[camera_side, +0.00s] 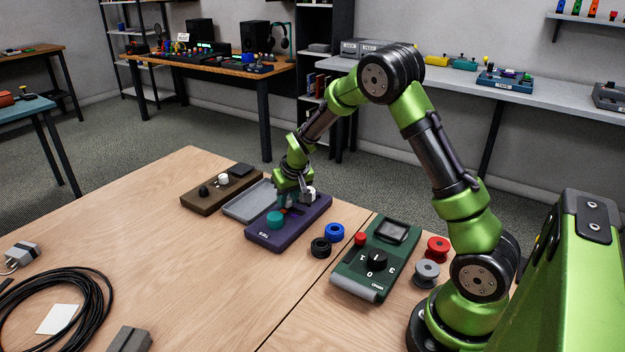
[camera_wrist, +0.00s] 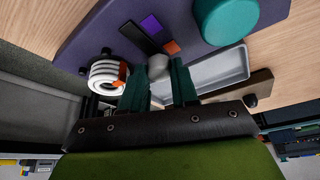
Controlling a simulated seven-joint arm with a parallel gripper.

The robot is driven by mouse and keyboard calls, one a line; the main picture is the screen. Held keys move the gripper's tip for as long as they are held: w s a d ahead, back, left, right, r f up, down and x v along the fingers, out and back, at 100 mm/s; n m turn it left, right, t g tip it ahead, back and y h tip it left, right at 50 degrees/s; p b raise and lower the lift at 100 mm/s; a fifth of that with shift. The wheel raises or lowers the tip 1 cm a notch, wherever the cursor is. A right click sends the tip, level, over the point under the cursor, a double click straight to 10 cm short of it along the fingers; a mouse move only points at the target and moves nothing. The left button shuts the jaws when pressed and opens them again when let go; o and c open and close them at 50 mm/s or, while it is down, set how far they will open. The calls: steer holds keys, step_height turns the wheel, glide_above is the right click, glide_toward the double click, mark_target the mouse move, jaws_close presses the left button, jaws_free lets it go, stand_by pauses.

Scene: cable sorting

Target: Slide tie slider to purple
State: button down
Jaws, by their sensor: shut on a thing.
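The purple box (camera_side: 288,234) stands on the wooden table. It also shows in the wrist view (camera_wrist: 90,40), with a dark slot running across its top. A purple patch (camera_wrist: 150,24) and an orange-red patch (camera_wrist: 172,47) lie beside the slot. A grey slider knob (camera_wrist: 158,66) sits between my fingertips, nearer the orange-red patch than the purple one. My gripper (camera_side: 285,205) reaches down onto the box and is shut on this knob; it also shows in the wrist view (camera_wrist: 160,83). In the side view my gripper hides the slider.
The box also carries a teal round button (camera_side: 275,219) and a white ridged knob (camera_wrist: 108,75) close to my fingers. A grey tray (camera_side: 250,202) and a brown box (camera_side: 217,192) stand to the left. Blue (camera_side: 335,232) and black spools, and a green device (camera_side: 350,272), stand to the right.

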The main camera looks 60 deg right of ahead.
mark_target(298, 210)
steer(key=shift+s, duration=2.05)
steer(key=c, duration=0.8)
jaws_free()
steer(key=shift+c, duration=0.2)
steer(key=v, duration=1.7)
steer(key=shift+w, duration=0.15)
